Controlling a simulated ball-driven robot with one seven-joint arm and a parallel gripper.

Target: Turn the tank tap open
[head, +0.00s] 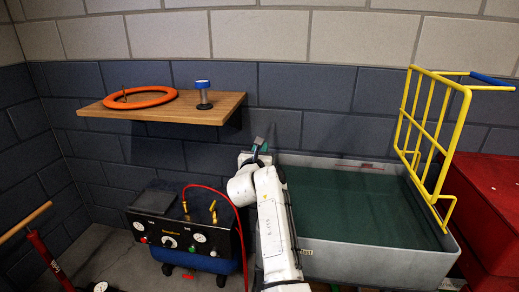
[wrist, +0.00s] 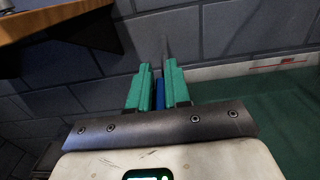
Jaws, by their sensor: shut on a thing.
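The grey tank (head: 375,262) with dark green contents stands at the right in the head view. Its back left corner is beside my gripper (head: 259,147). In the wrist view my gripper (wrist: 158,88) has two green fingers shut on a narrow blue piece (wrist: 159,94), which looks like the tap's handle. Only a thin strip of it shows between the fingers. The rest of the tap is hidden by the fingers and wrist, so I cannot tell its turn. In the head view my arm hides the area below.
A wooden shelf (head: 231,103) with an orange ring (head: 141,104) and a blue-capped part (head: 203,94) is on the wall, left of my gripper. A compressor (head: 185,240) with a red hose (head: 240,222) stands below. A yellow rack (head: 430,150) stands at the tank's right end.

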